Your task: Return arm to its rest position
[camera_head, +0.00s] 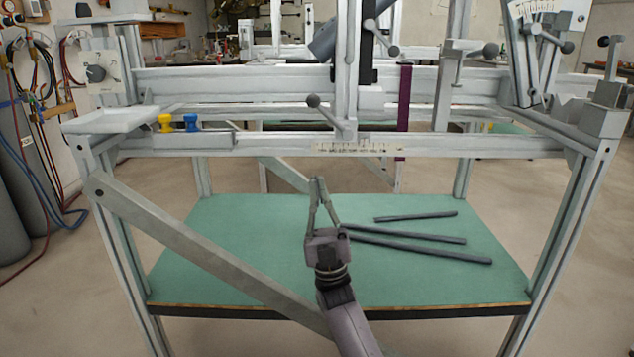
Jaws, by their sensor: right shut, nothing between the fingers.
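My right gripper (317,182) is in the lower middle of the head view, in front of the frame jig (500,146). Its fingers point up and away from me, and the tips meet with nothing between them. In the picture it overlaps the green lower shelf (240,240). My right arm comes in from the bottom edge, right of the middle. My left gripper is out of view.
Several dark bars lie on the green shelf, one being the front bar (440,250). A diagonal brace (190,236) crosses the jig's front left. Lever handles with ball knobs (313,101) stick out above. A yellow piece (165,122) and a blue piece (191,122) stand at the upper left.

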